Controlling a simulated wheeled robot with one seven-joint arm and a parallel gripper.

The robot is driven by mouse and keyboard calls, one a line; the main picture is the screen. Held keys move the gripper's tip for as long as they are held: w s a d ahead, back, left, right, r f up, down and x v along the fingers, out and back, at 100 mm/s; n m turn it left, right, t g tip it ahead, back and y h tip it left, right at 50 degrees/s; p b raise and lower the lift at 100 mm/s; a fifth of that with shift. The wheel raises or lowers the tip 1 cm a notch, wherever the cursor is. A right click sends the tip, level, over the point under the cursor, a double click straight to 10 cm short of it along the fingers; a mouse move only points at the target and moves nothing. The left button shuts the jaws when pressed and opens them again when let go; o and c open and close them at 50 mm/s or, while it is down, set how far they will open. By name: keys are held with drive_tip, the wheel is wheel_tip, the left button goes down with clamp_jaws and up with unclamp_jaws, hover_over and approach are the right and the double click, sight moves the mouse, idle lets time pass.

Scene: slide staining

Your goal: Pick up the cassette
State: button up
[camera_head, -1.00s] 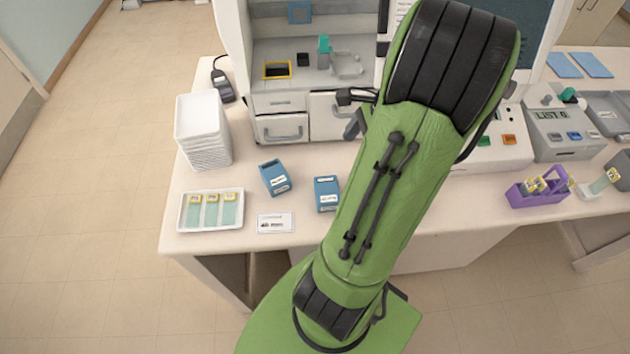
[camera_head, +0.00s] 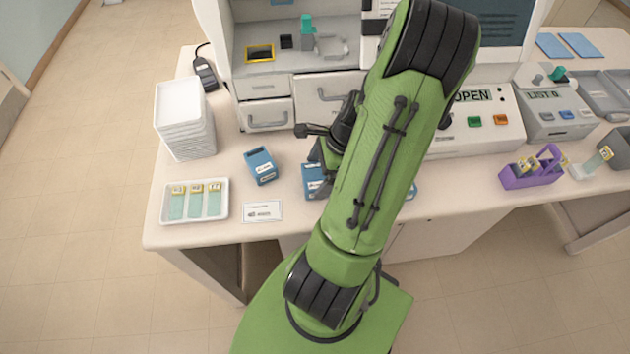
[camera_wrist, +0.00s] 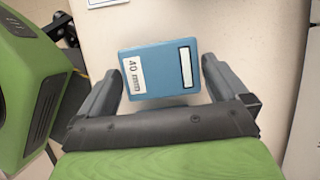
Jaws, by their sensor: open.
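A blue cassette (camera_wrist: 160,72) with a white "40 mm" label and a pale slot lies on the bench. In the wrist view it sits between the two fingers of my gripper (camera_wrist: 160,66), which is open, with a gap on each side. The fingers appear apart from it; their height above the bench is hard to tell. In the head view a blue box (camera_head: 315,182), apparently this cassette, is partly hidden by my arm. A second blue box (camera_head: 260,166) stands to its left. My gripper is mostly hidden behind my arm there.
A white tray with several slides (camera_head: 224,213) and a white card (camera_head: 262,211) lie near the front edge. A stack of white trays (camera_head: 184,120) stands at left. The staining machine (camera_head: 263,86) is behind. A purple rack (camera_head: 531,176) is at right.

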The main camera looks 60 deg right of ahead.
sight(318, 175)
drive_tip(key=shift+w+a+f, duration=0.1)
drive_tip(key=shift+w+f, duration=0.05)
drive_tip(key=shift+f, duration=0.3)
drive_tip(key=c, duration=0.8)
wheel_tip(318, 175, up, 10)
drive_tip(key=shift+r+p, duration=0.1)
drive_tip(key=shift+p, duration=1.1)
